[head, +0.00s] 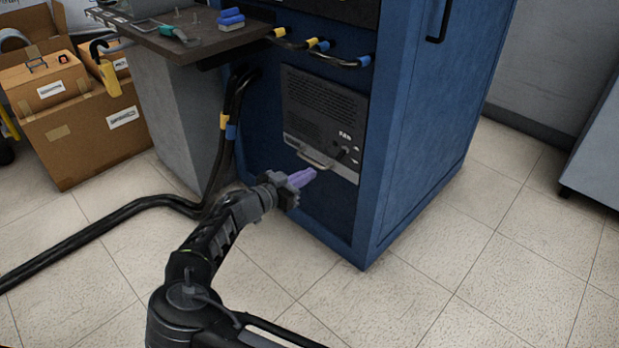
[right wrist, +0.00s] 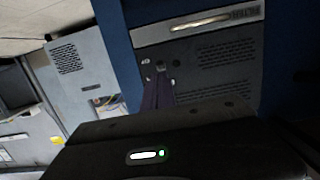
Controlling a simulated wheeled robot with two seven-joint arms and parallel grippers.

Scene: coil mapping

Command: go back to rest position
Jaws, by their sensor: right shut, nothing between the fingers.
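My right gripper (head: 305,176) is in front of the blue cabinet (head: 405,150), just below and left of the handle on its dark grey panel (head: 324,112). Its purple fingers are shut with nothing between them. In the right wrist view the fingers (right wrist: 158,92) point toward the panel (right wrist: 215,75), which carries small round knobs and a metal handle (right wrist: 200,23). I cannot tell whether the fingertips touch the panel. My left gripper does not show in either view.
A grey shelf (head: 160,45) with tools and blue blocks stands left of the cabinet. Black cables (head: 150,203) run down and across the floor. Cardboard boxes (head: 90,130) stand at the far left. Tiled floor (head: 480,270) is free at the right, up to a grey unit (head: 597,150).

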